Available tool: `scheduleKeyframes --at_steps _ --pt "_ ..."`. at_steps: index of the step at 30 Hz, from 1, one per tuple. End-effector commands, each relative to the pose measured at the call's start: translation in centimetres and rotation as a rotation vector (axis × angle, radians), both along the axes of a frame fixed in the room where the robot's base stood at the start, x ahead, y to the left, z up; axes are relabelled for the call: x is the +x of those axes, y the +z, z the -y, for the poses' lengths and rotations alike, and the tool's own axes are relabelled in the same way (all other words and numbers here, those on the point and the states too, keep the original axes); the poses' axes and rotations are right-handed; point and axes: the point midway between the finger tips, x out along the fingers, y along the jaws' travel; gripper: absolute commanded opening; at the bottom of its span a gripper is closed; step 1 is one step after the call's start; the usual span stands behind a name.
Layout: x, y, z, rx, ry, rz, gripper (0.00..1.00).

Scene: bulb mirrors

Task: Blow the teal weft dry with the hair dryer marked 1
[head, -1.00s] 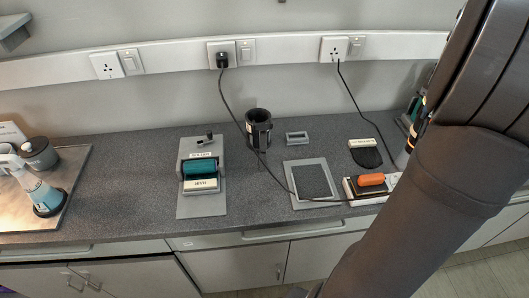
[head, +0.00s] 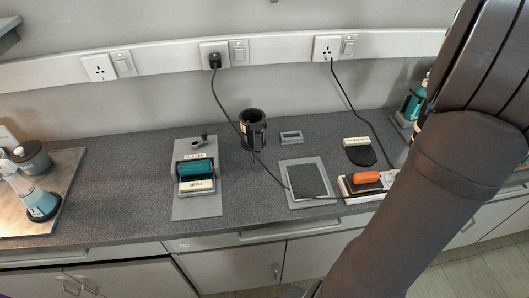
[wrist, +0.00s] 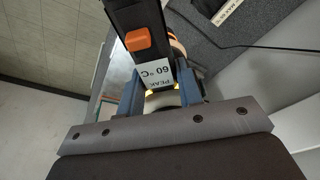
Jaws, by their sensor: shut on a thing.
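A teal roll (head: 195,168), which looks like the weft, lies across a grey stand (head: 197,206) labelled ROLLER, left of centre on the counter. In the wrist view my gripper (wrist: 161,95) is shut on a black handle (wrist: 138,15) with an orange switch and a "PEAK 60 °C" label, apparently a hair dryer. Its number mark is not visible. An empty-looking black cup holder (head: 253,130) stands right of the roller stand.
A teal bottle (head: 415,103) stands at back right. A board (head: 62,165) with a spray bottle is far left.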

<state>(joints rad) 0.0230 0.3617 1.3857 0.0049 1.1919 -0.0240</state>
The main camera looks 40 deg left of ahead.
Motion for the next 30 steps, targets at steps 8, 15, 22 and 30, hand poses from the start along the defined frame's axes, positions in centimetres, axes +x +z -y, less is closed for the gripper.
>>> scheduleKeyframes --at_steps 8,15,22,30 --pt "0.1 0.1 0.1 0.000 0.000 0.002 0.00" --pt "-0.2 0.1 -0.3 0.000 0.001 0.002 0.00" --pt "-1.1 0.1 -1.2 0.000 0.001 0.002 0.00" --pt "-2.2 0.1 -2.2 0.000 0.002 0.001 0.00"
